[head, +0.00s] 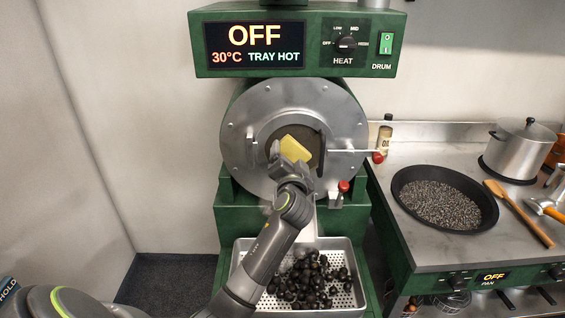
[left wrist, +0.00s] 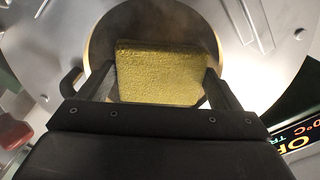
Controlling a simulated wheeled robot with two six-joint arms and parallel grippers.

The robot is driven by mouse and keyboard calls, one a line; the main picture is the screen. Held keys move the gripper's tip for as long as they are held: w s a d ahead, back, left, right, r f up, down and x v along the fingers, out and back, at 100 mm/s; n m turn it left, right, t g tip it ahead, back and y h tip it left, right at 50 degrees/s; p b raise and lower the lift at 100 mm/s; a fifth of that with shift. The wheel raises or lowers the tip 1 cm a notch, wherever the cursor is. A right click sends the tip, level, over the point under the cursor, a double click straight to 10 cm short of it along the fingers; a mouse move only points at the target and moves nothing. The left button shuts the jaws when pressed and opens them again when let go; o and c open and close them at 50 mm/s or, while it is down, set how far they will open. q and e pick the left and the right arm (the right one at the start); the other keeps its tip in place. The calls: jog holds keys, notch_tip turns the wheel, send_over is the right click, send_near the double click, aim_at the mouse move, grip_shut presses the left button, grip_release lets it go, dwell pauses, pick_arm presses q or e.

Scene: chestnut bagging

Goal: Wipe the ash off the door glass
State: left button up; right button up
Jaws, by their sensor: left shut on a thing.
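The roaster's round steel front plate (head: 245,125) carries a round door glass (head: 267,132) in its middle. My left gripper (head: 284,152) is shut on a yellow sponge (head: 300,146) and holds it in front of the glass. The sponge also shows between the two fingers in the left wrist view (left wrist: 158,72), with the round opening behind it. The sponge and gripper hide much of the glass. I cannot tell whether the sponge touches it, or how much ash is on it. My right gripper is not in view.
A perforated tray (head: 240,262) of dark chestnuts stands below the drum. Red-knobbed levers (head: 343,187) stick out at the drum's right. A pan (head: 402,180) of dark gravel, a pot (head: 516,152) and a wooden spatula (head: 520,212) are on the right counter. The display reads OFF, 30°C, TRAY HOT.

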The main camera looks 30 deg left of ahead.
pick_arm(q)
jog(key=shift+w+d, duration=0.35)
jog(key=shift+d, duration=0.2)
jog(key=shift+a+r, duration=0.1)
jog(key=shift+r, duration=0.05)
jog(key=shift+s+a+p, duration=0.4)
jog(key=shift+a+p, duration=0.05)
jog(key=shift+a, duration=0.2)
jog(key=shift+s+a+p, duration=0.3)
jog(key=shift+s+a, duration=0.2)
jog(key=shift+a, duration=0.3)
jog(key=shift+s+a+p, duration=0.25)
jog(key=shift+s+a, duration=0.3)
jog(key=shift+a, duration=0.2)
jog(key=shift+s+a+p, duration=0.3)
jog(key=shift+s+a, duration=0.2)
jog(key=shift+a, duration=0.3)
jog(key=shift+d, duration=0.15)
jog(key=p, duration=0.2)
send_near(268, 153)
jog(key=shift+w, duration=0.2)
